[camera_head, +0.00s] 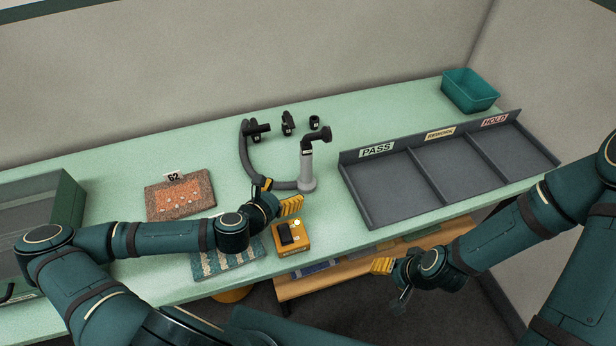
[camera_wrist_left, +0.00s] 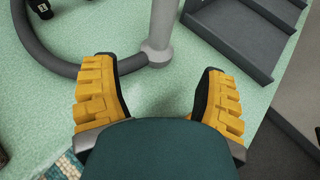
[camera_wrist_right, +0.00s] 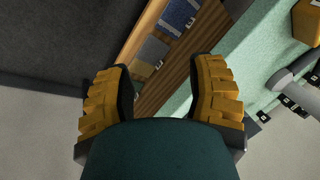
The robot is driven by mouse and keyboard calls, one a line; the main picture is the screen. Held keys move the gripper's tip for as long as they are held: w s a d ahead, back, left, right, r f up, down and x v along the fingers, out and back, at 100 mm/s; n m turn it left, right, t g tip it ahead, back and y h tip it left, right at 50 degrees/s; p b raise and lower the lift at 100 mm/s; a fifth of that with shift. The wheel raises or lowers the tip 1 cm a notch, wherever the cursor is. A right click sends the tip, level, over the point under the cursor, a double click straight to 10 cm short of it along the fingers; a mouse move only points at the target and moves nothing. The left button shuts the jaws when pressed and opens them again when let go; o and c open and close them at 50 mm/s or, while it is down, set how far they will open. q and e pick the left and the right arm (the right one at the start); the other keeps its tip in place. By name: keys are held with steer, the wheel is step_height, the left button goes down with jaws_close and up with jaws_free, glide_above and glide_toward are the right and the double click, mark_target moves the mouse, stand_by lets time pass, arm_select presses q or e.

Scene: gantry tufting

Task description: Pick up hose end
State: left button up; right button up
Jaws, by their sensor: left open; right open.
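A dark grey hose (camera_head: 243,160) lies in a curve on the green table, its lower end meeting the foot of a light grey post (camera_head: 306,170). Its upper end is beside a black fitting (camera_head: 259,131). In the left wrist view the hose (camera_wrist_left: 44,56) runs along the upper left to the post's foot (camera_wrist_left: 155,52). My left gripper (camera_head: 279,194) is open and empty above the table, just in front of the post's foot and hose; its fingers also show in its wrist view (camera_wrist_left: 158,95). My right gripper (camera_head: 391,280) is open and empty in front of the table edge.
A grey three-bay tray (camera_head: 410,205) stands to the right, a teal bin (camera_head: 470,91) behind it. More black fittings (camera_head: 288,124) lie behind the post. A yellow box (camera_head: 291,240), a tufted sample (camera_head: 180,196) and a striped sample (camera_head: 215,262) lie around my left arm. A wooden shelf (camera_head: 300,287) is below.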

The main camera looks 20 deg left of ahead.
mark_target(305, 178)
arm_select(q)
steer(key=shift+f+b+x, duration=0.2)
steer(key=shift+b+x, duration=1.25)
steer(key=shift+b, duration=4.15)
steer(key=b+x, duration=0.2)
steer(key=b, duration=0.2)
steer(key=shift+w+d+f, duration=0.2)
steer(key=shift+d, duration=0.05)
steer(key=shift+b+x, duration=0.4)
steer(key=shift+x, duration=0.6)
steer(key=shift+w+r+b+x, duration=0.1)
steer(key=shift+r+b+x, duration=0.15)
steer(key=shift+x, duration=0.75)
steer(key=shift+w+r+b+x, duration=0.1)
steer(key=shift+b+x, duration=0.1)
steer(key=shift+x, duration=0.8)
steer(key=shift+w+r+b+x, duration=0.1)
steer(key=shift+r+b+x, duration=0.15)
steer(key=shift+x, duration=0.8)
steer(key=shift+s+a, duration=0.1)
jaws_close()
